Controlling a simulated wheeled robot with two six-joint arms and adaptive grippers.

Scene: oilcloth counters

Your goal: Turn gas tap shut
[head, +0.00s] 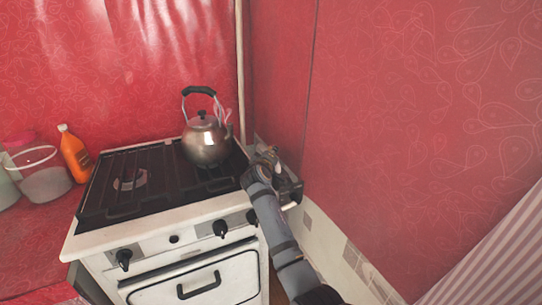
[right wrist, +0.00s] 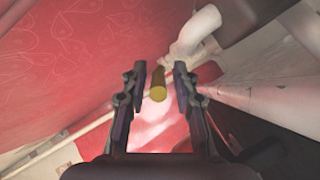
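The gas tap's yellow, rod-like handle (right wrist: 158,86) shows in the right wrist view, in front of a bent white pipe (right wrist: 197,35). My right gripper (right wrist: 159,78) is open, with one finger on each side of the handle and a visible gap on both sides. In the head view my right gripper (head: 264,156) is in the narrow space between the stove's right side and the red wall. The tap cannot be made out there. My left gripper is not in view.
A white stove (head: 195,242) with a black hob stands left of my right arm. A metal kettle (head: 207,143) sits at its back right. An orange bottle (head: 74,155) and clear containers (head: 46,184) stand on the red counter at left. A pale vertical pipe (head: 240,75) runs up the corner.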

